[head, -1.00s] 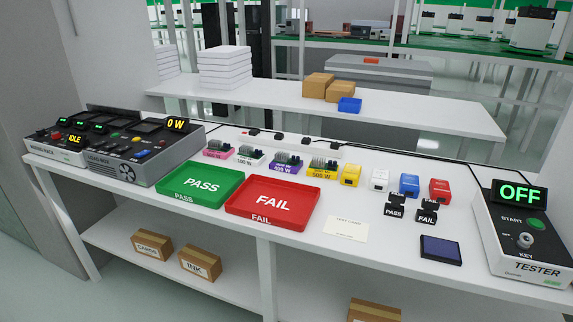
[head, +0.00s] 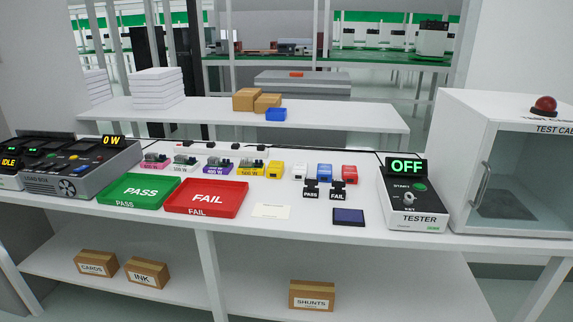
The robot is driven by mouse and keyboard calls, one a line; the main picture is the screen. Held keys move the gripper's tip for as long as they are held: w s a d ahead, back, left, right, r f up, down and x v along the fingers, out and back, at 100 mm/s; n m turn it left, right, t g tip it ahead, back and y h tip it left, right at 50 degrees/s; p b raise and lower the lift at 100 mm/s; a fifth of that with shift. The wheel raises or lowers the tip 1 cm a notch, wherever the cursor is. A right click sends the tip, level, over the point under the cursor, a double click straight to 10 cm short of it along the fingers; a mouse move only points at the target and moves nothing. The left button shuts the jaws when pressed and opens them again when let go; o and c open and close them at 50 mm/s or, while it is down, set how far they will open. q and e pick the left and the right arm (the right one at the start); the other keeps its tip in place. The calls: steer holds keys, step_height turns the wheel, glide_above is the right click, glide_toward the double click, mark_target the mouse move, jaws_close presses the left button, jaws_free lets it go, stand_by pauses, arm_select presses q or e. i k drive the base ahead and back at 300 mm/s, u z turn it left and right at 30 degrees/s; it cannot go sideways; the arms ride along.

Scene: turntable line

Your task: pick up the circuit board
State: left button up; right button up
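I cannot pick out a plain circuit board for certain. A row of small modules with grey components on coloured bases stands on the white bench: a pink one (head: 154,161), a white one (head: 185,162), a purple one (head: 218,166) and a yellow one (head: 250,169). Their labels give watts; the yellow one seems to read 500 W. Neither of my grippers is in view.
A green PASS tray (head: 138,192) and a red FAIL tray (head: 206,197) lie in front of the modules. A tester (head: 415,199) reading OFF and a glass-fronted test cabinet (head: 515,165) stand right. A load box (head: 92,165) stands left.

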mark_target(214, 166)
steer(key=z, duration=0.65)
steer(key=i, duration=1.15)
steer(key=u, duration=1.65)
